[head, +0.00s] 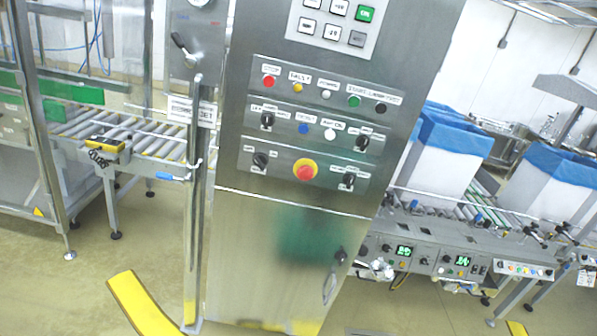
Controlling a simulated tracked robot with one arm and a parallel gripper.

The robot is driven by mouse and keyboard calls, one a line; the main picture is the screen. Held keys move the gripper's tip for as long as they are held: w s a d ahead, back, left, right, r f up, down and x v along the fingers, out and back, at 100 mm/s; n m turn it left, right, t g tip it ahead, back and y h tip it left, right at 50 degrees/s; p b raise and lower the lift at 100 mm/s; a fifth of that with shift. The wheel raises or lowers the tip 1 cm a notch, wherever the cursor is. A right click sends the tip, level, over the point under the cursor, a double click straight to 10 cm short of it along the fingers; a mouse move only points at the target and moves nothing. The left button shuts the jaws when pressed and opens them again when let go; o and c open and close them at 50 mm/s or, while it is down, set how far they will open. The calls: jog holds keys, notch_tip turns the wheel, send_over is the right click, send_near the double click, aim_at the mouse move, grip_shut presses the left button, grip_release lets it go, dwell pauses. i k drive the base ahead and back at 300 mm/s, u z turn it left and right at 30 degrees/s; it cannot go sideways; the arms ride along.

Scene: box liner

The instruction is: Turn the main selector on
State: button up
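A tall steel control cabinet (290,225) stands in the middle of the head view, which is tilted. Its panel carries several black rotary selectors: upper left (266,121), upper right (362,143), lower left (260,159) and lower right (347,181). Their labels are too small to read, so I cannot tell which is the main selector or how it is set. Another black knob (340,256) is on the lower door. A red mushroom button on a yellow ring (305,171) sits between the lower selectors. My gripper is not in view.
Small coloured buttons (354,101) and a keypad (337,20) are above the selectors. A roller conveyor (130,135) is at left. Blue-lined white boxes (440,160) stand on a conveyor at right. A yellow floor piece (143,305) lies front left. Some floor (80,290) is clear.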

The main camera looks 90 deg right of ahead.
aim_at(260, 159)
jog(key=u, duration=0.3)
jog(key=i, duration=0.05)
jog(key=z, duration=2.45)
